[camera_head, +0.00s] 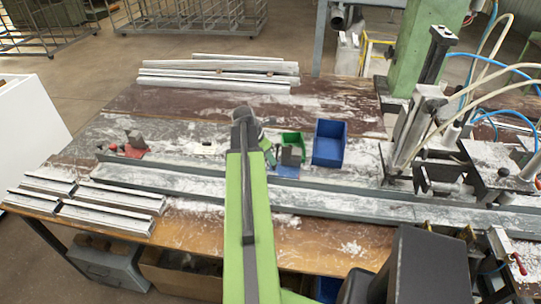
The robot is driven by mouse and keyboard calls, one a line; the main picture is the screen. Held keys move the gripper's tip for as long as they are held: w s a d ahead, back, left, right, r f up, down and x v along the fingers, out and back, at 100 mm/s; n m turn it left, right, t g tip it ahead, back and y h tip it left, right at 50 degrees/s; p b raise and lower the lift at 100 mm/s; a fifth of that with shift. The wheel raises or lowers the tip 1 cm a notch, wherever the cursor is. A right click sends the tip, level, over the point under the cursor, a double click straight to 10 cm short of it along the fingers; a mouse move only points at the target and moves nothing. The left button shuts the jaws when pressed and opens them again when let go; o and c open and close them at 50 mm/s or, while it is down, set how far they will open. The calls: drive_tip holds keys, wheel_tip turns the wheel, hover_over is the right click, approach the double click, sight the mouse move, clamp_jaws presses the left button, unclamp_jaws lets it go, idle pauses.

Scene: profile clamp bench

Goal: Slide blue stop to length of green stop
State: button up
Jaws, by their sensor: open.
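The blue stop (286,171) is a dark upright block on a blue base, standing on the long rail just right of my arm. Close to its left is a small dark green piece (270,157), partly behind my arm; I cannot tell if it is the green stop or part of my gripper. My green arm reaches from the bottom edge over the rail. My gripper (262,142) is open at its far end, mostly hidden by the arm, left of the blue stop. I cannot tell whether it touches anything.
A red-based stop (128,151) stands far left on the rail (180,185). A green bin (294,138) and a blue bin (329,143) stand behind. Cut profiles (110,208) lie front left, long profiles (215,74) at the back. The clamp machine (418,130) blocks the right.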

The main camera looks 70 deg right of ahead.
drive_tip(key=p+v, duration=1)
drive_tip(key=v, duration=0.3)
drive_tip(key=shift+p, duration=0.3)
drive_tip(key=shift+a, duration=0.1)
drive_tip(key=b, duration=1.6)
approach(285, 173)
drive_tip(key=w+d+f, duration=0.1)
drive_tip(key=f, duration=0.1)
drive_tip(key=w+d+f, duration=0.1)
drive_tip(key=w+f, duration=0.1)
drive_tip(key=shift+w+d, duration=0.15)
drive_tip(key=shift+w, duration=0.1)
drive_tip(key=shift+s+d+f, duration=0.15)
drive_tip(key=shift+d+f, duration=0.05)
drive_tip(key=shift+f, duration=0.1)
drive_tip(key=shift+r, duration=0.1)
